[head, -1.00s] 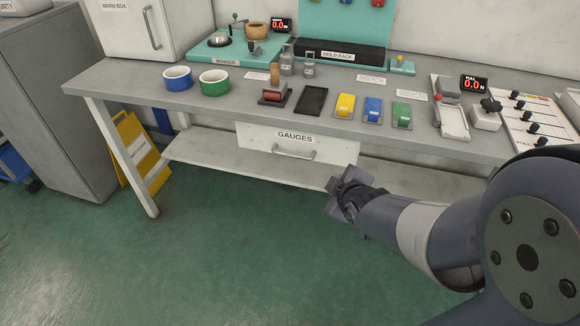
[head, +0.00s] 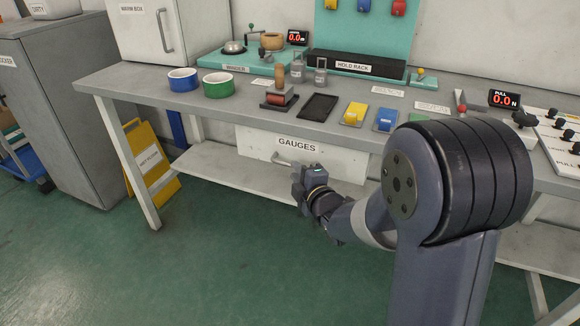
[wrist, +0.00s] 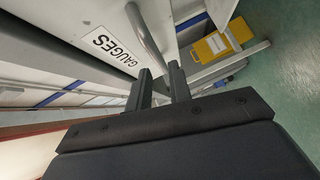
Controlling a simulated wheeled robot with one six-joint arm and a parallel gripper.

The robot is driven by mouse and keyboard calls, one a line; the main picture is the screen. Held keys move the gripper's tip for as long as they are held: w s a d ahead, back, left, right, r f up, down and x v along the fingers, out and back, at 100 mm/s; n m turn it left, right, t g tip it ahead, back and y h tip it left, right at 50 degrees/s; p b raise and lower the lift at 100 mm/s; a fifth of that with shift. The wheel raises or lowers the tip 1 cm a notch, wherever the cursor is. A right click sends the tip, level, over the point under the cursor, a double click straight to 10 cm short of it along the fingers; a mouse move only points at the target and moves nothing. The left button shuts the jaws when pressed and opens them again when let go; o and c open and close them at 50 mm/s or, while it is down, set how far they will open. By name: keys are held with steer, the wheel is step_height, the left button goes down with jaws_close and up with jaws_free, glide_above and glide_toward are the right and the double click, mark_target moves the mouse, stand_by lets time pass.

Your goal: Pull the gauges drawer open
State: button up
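The gauges drawer (head: 262,142) is a white front labelled GAUGES under the workbench, and it looks shut. Its curved metal handle (head: 280,160) shows left of my gripper (head: 298,180), which hides the handle's right end. In the wrist view the drawer front (wrist: 85,25) appears turned on its side, with the handle (wrist: 143,38) running down toward my gripper (wrist: 162,78). The two fingers are apart, and the near end of the handle shows around the gap between their tips. I cannot tell whether the fingers touch the handle.
The workbench (head: 140,84) carries tape rolls, a stamp-like block and coloured blocks above the drawer. A lower shelf (head: 225,172) runs beneath it. A yellow floor sign (head: 150,160) stands at the left by a grey cabinet (head: 70,110). The green floor in front is clear.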

steer(key=shift+x, duration=2.6)
steer(key=shift+c, duration=0.4)
steer(key=shift+d, duration=0.1)
jaws_close()
